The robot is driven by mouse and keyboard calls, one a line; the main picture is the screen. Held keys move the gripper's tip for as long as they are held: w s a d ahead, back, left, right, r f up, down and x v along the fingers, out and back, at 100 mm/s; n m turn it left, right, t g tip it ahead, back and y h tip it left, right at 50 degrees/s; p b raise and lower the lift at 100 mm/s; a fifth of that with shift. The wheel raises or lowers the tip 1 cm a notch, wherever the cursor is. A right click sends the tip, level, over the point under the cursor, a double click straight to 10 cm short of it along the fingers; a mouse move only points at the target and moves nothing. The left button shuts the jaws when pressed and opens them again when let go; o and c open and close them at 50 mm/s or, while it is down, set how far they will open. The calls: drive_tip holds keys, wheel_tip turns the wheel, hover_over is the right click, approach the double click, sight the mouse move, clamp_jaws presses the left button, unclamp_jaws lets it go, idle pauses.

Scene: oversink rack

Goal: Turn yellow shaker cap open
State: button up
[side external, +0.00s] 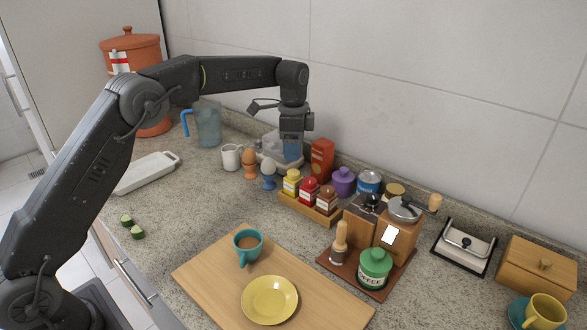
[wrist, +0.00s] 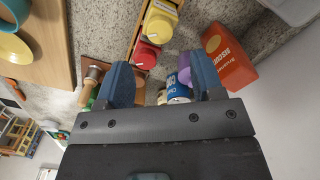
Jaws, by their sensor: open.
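The yellow shaker (side external: 292,183) stands at the left end of a small wooden tray (side external: 313,214), beside a red shaker (side external: 308,191) and a brown one (side external: 326,200). In the wrist view the yellow shaker (wrist: 159,22) is near the top, with its yellow cap facing the camera. My gripper (side external: 291,149) is above and behind the shaker row, pointing down. In the wrist view its blue fingers (wrist: 163,75) are apart with nothing held between them. The yellow shaker lies beyond the fingertips, untouched. I cannot tell the cap's turned position.
A red-orange biscuit box (side external: 322,160), a purple jar (side external: 343,182) and a blue can (side external: 368,184) stand behind the shakers. Egg cups (side external: 268,174) and a white jug (side external: 232,158) are at left. A cutting board (side external: 215,272) lies in front. The tiled wall is close behind.

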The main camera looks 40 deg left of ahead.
sight(293, 172)
wheel_tip(293, 172, down, 7)
drive_tip(key=shift+r, duration=0.1)
idle(0.3)
drive_tip(key=c, duration=0.9)
drive_tip(key=shift+c, duration=0.2)
